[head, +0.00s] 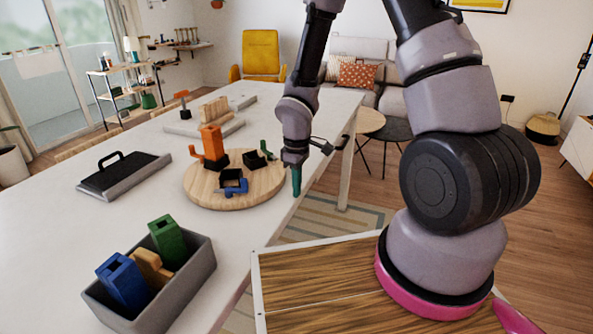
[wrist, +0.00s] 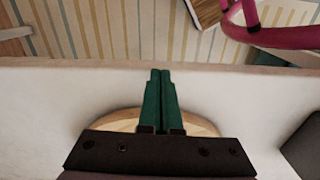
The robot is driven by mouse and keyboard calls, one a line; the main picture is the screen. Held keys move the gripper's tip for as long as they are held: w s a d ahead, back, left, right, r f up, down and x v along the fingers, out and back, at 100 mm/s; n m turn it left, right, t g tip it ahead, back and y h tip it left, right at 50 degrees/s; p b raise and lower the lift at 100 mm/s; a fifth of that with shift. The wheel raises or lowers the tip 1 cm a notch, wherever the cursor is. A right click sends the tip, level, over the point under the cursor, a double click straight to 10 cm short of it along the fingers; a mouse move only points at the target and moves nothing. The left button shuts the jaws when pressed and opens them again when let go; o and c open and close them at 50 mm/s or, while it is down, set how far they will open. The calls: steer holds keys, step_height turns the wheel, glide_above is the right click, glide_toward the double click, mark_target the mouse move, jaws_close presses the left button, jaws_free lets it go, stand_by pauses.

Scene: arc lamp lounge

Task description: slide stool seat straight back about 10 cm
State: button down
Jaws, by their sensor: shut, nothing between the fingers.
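The only thing that looks like a stool seat is a round pale wooden disc (head: 208,194). It lies flat on the white table (head: 60,225), close to its right edge, with several small coloured pieces on it. In the wrist view the disc (wrist: 207,128) shows behind the fingers, mostly hidden by my gripper's dark body. My gripper (head: 297,182) points down just right of the disc, near the table edge. Its green fingers are shut together and empty in the wrist view (wrist: 160,75). I cannot tell whether they touch the disc or the table.
A grey bin (head: 187,285) of coloured blocks stands at the front. A dark-topped flat tool (head: 122,176) lies left. Wooden racks (head: 210,108) stand behind.

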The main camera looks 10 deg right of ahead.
mark_target(251, 175)
steer(key=shift+w+a, duration=0.6)
steer(key=shift+a, duration=0.2)
steer(key=shift+w+a, duration=0.6)
steer(key=shift+a, duration=0.2)
steer(key=w+a, duration=0.2)
steer(key=a, duration=0.1)
steer(key=w+a, duration=0.2)
steer(key=a, duration=0.1)
steer(key=w+a, duration=0.2)
steer(key=a, duration=0.1)
steer(key=shift+w, duration=0.4)
